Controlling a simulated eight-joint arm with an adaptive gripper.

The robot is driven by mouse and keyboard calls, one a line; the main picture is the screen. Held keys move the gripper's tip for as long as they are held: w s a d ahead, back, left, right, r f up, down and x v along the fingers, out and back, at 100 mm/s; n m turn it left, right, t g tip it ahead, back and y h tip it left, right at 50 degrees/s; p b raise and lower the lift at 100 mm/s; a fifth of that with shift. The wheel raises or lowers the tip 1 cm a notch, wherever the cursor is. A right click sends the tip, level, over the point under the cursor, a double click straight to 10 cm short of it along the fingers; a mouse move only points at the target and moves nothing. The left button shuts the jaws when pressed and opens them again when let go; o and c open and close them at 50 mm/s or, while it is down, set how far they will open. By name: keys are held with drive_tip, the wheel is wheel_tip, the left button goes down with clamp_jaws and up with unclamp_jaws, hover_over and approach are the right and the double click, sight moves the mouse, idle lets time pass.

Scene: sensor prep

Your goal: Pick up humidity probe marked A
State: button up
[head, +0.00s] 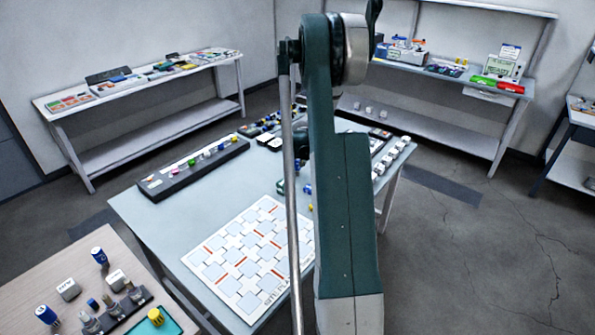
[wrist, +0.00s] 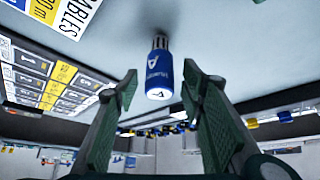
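In the wrist view the humidity probe (wrist: 160,75) is a blue cylinder with a white letter A on its side, a white end cap also marked A, and a metal tip against the grey table surface (wrist: 220,30). My gripper (wrist: 158,88) is open, with one green-padded finger on each side of the probe. Gaps show between the probe and both fingers, so it is not held. In the head view my arm covers most of this area, and I cannot make out the probe there for certain.
A white board with grey squares and red bars (head: 238,255) lies on the middle table. A black strip with small coloured items (head: 195,168) lies at its back left. A wooden table (head: 30,285) at front left holds blue cylinders and white blocks. Benches line the walls.

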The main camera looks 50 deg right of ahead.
drive_tip(key=c, duration=1.3)
drive_tip(key=shift+o, duration=0.2)
drive_tip(key=shift+r+p, duration=0.65)
drive_tip(key=shift+r, duration=4.4)
